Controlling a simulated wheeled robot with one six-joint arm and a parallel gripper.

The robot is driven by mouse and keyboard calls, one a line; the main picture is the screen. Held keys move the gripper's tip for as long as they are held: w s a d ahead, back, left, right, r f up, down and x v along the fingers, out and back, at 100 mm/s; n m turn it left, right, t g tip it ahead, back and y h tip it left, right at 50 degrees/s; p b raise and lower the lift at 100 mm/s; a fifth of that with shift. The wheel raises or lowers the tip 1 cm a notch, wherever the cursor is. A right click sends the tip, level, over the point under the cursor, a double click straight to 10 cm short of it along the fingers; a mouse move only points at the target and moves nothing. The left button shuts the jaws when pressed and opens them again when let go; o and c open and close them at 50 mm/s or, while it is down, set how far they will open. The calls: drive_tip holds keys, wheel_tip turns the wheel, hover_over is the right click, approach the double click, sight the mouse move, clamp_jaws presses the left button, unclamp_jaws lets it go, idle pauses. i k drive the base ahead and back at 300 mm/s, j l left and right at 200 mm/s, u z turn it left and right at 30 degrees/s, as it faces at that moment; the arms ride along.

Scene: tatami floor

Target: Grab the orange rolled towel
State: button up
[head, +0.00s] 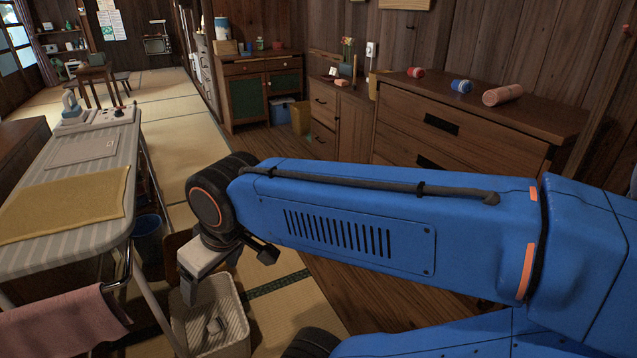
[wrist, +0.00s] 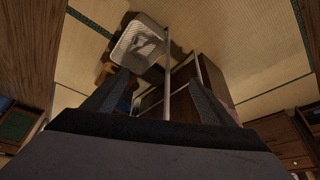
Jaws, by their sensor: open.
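The orange rolled towel (head: 502,95) lies on its side on top of the wooden dresser (head: 475,122) at the right of the head view, near the right end of the top. My gripper (head: 228,274) hangs low left of the picture's middle, pointing down, far from the towel. In the wrist view my gripper (wrist: 156,97) has its two fingers wide apart with nothing held between them. The towel does not show in the wrist view.
A pale basket (head: 212,318) stands on the floor below my gripper and also shows in the wrist view (wrist: 138,45). An ironing board (head: 100,180) with a yellow cloth (head: 68,205) stands left. A lower cabinet (head: 338,115) adjoins the dresser. Tatami floor is open further back.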

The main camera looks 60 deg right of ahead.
sight(492, 98)
drive_tip(key=z, duration=2.65)
